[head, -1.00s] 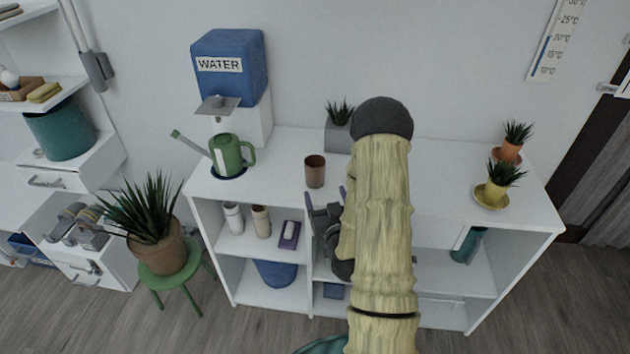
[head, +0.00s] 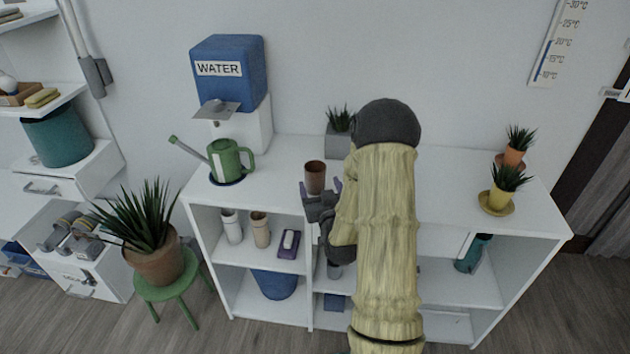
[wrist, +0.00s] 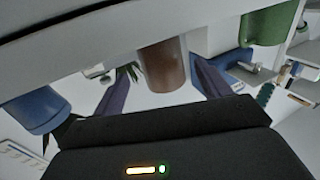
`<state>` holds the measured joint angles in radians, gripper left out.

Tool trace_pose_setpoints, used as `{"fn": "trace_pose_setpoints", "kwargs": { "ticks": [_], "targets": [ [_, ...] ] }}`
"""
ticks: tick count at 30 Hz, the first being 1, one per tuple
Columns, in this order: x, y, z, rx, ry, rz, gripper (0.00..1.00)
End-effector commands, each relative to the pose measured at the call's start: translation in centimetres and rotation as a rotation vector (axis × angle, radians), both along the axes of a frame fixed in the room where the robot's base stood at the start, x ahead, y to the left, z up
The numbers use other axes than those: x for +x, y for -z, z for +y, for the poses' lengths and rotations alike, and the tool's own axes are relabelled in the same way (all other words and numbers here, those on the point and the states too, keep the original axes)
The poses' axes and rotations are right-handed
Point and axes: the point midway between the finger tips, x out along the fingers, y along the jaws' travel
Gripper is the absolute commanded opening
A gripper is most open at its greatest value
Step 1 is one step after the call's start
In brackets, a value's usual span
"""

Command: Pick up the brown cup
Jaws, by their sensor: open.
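The brown cup (head: 315,174) stands upright on the white shelf desk's top, left of the grey planter. My gripper (head: 321,189) is at the near side of the cup, its two purple fingers spread apart and pointing towards it. The gripper is empty. I cannot tell whether a finger touches the cup. My arm covers part of the desk to the right.
The green watering can (head: 228,160) stands left of the cup, before the blue water dispenser (head: 229,75). A grey planter (head: 338,143) is behind the cup to the right. Potted plants (head: 503,188) stand at the desk's right end.

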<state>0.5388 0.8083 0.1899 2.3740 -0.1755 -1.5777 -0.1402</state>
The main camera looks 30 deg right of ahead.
Motion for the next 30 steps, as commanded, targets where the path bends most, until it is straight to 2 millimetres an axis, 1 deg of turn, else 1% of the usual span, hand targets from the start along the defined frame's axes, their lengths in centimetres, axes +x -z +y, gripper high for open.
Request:
{"fn": "trace_pose_setpoints", "kwargs": {
  "ticks": [2,5,12,15,18,30],
  "targets": [
    [0.1,0.0,0.0,0.0,0.0,0.0,0.76],
    [0.7,0.0,-0.1,0.0,0.0,-0.001,0.76],
    [4.0,0.2,-0.6,0.0,-0.001,-0.002,0.76],
    [4.9,0.2,-0.8,0.0,0.0,-0.001,0.76],
    [5.2,0.3,-0.9,0.0,0.0,-0.001,0.76],
    [5.1,0.3,-0.9,0.0,0.0,0.0,0.76]
  ]
}}
